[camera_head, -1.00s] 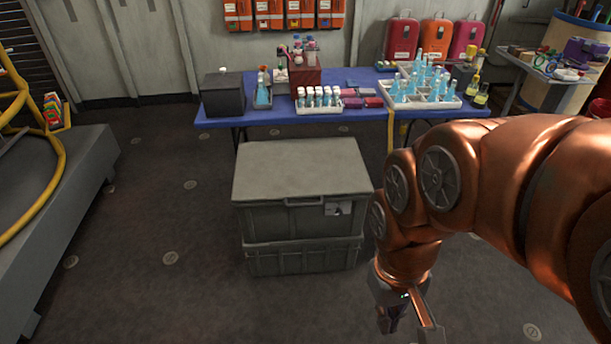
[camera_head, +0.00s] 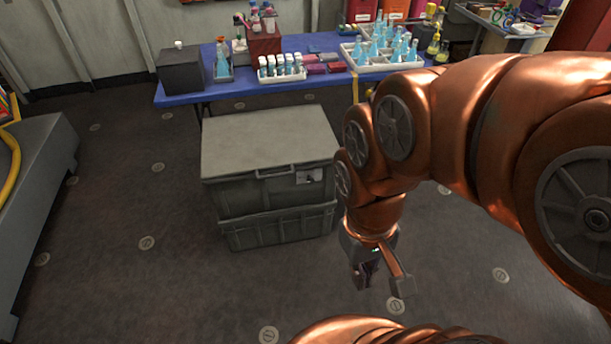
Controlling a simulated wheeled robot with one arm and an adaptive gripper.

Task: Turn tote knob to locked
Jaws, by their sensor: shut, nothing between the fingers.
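The grey tote (camera_head: 262,190) stands on the floor left of the picture's middle, with a lidded upper part on top of a ribbed lower part. Its front has a handle and, at the right, a small pale plate (camera_head: 309,176) with a dark mark that may be the knob. The knob's setting is too small to read. My gripper (camera_head: 381,285) hangs to the right of the tote and in front of it, pointing down, apart from it.
A blue table (camera_head: 183,99) behind the tote carries flasks, a vial rack (camera_head: 283,75), a dark box (camera_head: 186,71) and trays. A grey platform (camera_head: 37,165) stands at the left. The floor in front of the tote is clear.

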